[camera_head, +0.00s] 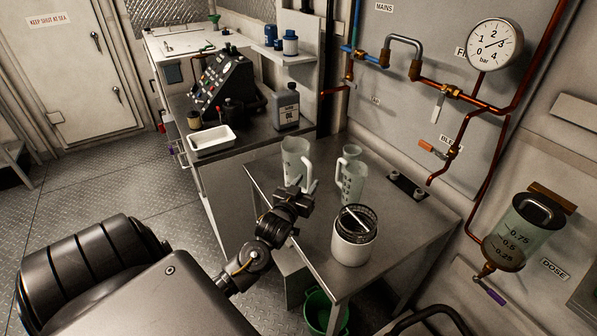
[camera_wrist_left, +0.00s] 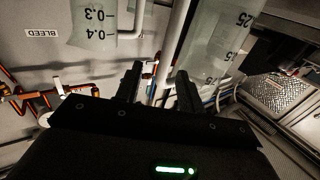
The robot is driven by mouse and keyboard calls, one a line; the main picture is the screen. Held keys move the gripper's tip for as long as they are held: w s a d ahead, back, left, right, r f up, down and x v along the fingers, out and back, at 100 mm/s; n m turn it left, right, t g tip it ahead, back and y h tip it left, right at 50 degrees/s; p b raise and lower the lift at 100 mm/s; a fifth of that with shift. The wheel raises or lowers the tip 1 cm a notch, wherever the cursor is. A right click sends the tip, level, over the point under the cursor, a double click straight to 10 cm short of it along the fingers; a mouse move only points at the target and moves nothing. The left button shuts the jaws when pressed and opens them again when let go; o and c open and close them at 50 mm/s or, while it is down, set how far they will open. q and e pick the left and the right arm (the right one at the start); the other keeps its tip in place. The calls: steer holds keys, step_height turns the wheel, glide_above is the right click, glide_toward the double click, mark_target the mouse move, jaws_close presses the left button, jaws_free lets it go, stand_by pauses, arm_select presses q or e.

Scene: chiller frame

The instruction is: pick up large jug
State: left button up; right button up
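The large jug (camera_head: 294,158), pale and translucent with a handle on its right side, stands on the metal table's far left part. In the left wrist view the large jug (camera_wrist_left: 222,40) fills the upper right, with its markings showing. My left gripper (camera_head: 302,190) is just in front of the jug, close to the handle. In the left wrist view its two dark fingers (camera_wrist_left: 158,88) are apart, with the pale handle (camera_wrist_left: 177,40) running down toward the gap. I cannot tell whether they touch it. My right gripper is not in view.
A smaller graduated jug (camera_head: 351,182) stands right of the large one. A white canister with a mesh basket (camera_head: 352,246) stands nearer on the table (camera_head: 407,238). Pipes and a gauge (camera_head: 494,44) line the wall. A green bucket (camera_head: 322,314) is below.

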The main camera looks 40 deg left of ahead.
mark_target(309, 175)
arm_select(q)
steer(key=x, duration=0.1)
steer(key=p+x, duration=0.1)
steer(key=x, duration=0.3)
steer(key=shift+s+a+r, duration=0.15)
steer(key=shift+a, duration=0.15)
jaws_close()
